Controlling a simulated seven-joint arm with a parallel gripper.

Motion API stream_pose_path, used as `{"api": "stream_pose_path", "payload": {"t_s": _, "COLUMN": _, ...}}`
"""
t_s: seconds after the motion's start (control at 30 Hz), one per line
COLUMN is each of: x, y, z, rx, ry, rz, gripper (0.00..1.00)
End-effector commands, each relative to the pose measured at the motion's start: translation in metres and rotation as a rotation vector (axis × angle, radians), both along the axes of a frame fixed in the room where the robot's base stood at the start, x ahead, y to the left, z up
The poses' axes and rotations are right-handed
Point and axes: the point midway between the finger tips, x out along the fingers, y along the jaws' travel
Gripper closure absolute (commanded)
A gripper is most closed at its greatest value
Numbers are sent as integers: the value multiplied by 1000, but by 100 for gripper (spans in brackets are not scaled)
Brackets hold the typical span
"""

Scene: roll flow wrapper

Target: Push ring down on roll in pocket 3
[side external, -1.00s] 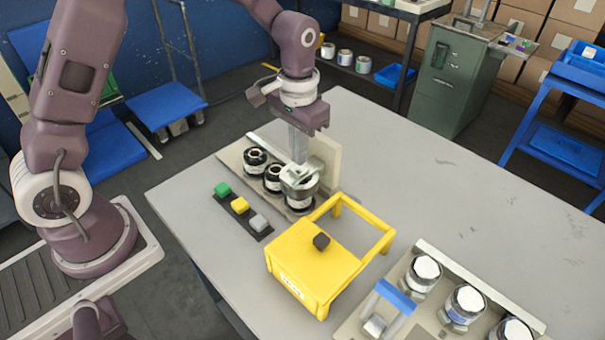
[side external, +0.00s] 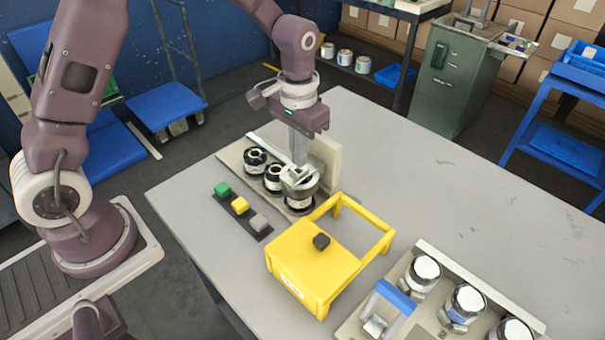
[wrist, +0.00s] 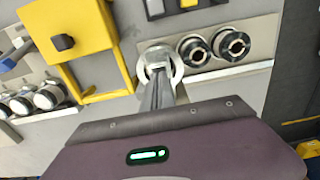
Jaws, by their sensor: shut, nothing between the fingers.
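My gripper (side external: 298,168) is shut and empty, pointing down over the roll at the near end of the row on the beige holder. A pale metallic ring (side external: 313,184) sits around the top of this roll (side external: 299,204), with my fingertips at or just above it. I cannot tell whether they touch. In the wrist view my gripper (wrist: 157,72) overlaps the ring (wrist: 178,70) and hides most of the roll's top. Two other black-topped rolls, the middle one (side external: 272,178) and the far one (side external: 255,157), show no such ring around them.
The beige holder (side external: 229,156) has an upright plate behind it. A strip with green, yellow and grey buttons (side external: 240,205) lies in front. A yellow frame (side external: 307,262) with a dark knob stands close by. A tray with white-topped rolls (side external: 466,303) is at lower right. The table's right is clear.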

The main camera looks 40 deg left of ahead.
Motion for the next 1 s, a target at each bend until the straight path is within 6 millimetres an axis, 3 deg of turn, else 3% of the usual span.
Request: {"api": "stream_pose_path", "payload": {"t_s": 1.0, "x": 0, "y": 0, "z": -36, "rx": 0, "ry": 0, "rz": 0, "gripper": 100}}
